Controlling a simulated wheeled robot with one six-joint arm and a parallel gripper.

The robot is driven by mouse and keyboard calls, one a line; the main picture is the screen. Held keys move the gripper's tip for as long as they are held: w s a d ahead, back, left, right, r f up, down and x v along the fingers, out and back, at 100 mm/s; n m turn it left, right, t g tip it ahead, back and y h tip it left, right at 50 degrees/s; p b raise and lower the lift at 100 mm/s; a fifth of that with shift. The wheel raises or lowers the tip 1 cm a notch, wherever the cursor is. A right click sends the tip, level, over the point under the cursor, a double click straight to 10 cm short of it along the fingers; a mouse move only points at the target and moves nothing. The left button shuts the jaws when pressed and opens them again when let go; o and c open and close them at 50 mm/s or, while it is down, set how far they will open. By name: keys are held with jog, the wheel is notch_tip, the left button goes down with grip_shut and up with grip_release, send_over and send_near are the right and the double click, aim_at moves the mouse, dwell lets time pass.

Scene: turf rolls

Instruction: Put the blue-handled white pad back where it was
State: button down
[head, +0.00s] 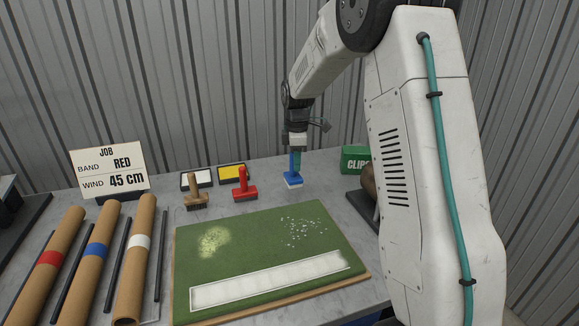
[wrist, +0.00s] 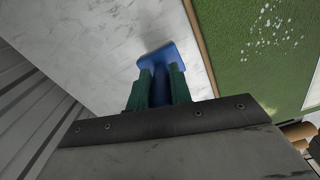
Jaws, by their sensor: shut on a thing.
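The white underside is hidden there.
A green turf board (head: 270,240) with a white strip lies in front. A green CLIPS box (head: 355,159) is right. Rolls (head: 90,255) and a job card (head: 109,170) are farther left.

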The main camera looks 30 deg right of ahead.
aim_at(291, 165)
jog(key=shift+w+d+f, duration=0.15)
jog(key=shift+w+f, duration=1.8)
jog(key=shift+w, duration=0.2)
jog(key=shift+f, duration=0.1)
jog(key=c, duration=1.3)
grip_release()
jog(key=shift+f, duration=0.1)
jog(key=shift+o, duration=0.2)
